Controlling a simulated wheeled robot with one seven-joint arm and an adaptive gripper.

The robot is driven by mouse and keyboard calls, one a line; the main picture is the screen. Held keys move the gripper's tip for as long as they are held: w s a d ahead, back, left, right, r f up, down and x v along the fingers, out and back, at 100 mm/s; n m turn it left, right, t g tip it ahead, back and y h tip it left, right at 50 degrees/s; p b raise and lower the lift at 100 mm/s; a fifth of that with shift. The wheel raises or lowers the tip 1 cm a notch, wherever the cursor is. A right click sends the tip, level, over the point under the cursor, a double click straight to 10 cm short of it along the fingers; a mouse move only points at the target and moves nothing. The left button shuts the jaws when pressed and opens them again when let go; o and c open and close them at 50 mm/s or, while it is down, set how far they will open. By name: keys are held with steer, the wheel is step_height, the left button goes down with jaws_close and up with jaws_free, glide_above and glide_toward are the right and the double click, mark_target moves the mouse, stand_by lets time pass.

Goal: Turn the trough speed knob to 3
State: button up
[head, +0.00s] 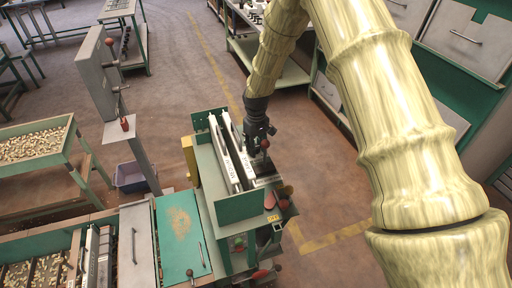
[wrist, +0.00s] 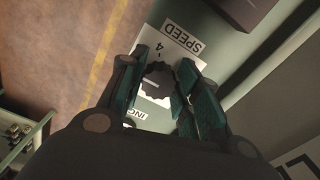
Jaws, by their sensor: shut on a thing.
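The trough speed knob (wrist: 157,82) is a dark, scalloped dial with a pale pointer line, seen in the wrist view. It sits on a white label plate (wrist: 182,42) that reads SPEED, upside down in the picture, with a 4 beside the knob. My gripper (wrist: 158,92) is shut on the knob, with one finger on each side. In the head view my gripper (head: 262,150) is at the green machine, and the knob is too small or hidden to make out. The fingers and wrist cover part of the label.
The green machine (head: 238,208) carries long white-edged rails (head: 232,152). A red-handled lever (head: 262,274) stands out low at its front. Open floor lies to the right.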

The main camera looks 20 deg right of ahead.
mark_target(256, 147)
steer(key=shift+w, duration=0.1)
steer(key=o, duration=1)
step_height(256, 147, up, 12)
stand_by(0.6)
